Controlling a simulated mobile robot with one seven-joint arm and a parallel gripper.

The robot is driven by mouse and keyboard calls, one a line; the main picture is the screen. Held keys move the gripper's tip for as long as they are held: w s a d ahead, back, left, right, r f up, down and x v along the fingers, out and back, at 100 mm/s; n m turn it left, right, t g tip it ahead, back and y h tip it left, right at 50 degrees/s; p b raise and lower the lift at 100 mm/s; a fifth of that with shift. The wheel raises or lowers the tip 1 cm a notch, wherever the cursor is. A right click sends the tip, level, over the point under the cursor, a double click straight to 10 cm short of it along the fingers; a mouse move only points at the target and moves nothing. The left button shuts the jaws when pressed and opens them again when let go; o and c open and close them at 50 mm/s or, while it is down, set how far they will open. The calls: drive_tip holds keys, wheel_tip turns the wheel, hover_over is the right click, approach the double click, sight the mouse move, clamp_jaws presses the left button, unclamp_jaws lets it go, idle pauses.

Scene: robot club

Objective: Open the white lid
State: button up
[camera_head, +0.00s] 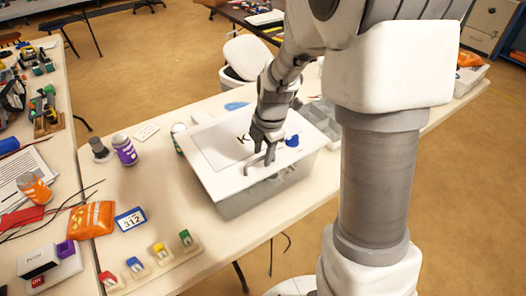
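The white lid (208,150) lies flat on top of a grey bin (262,197) on the table, in the head view. A dark letter and a blue round mark show on the lid. My gripper (259,163) points down at the lid's front middle, with its fingers at or just above the surface. The fingers look slightly apart, but I cannot tell whether they close on a handle or touch the lid. The inside of the bin is hidden.
An orange bag (92,219), a number card (130,219) and small coloured blocks lie at the left. A white container (247,58) stands behind.

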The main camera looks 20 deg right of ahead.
clamp_jaws()
idle(1.3)
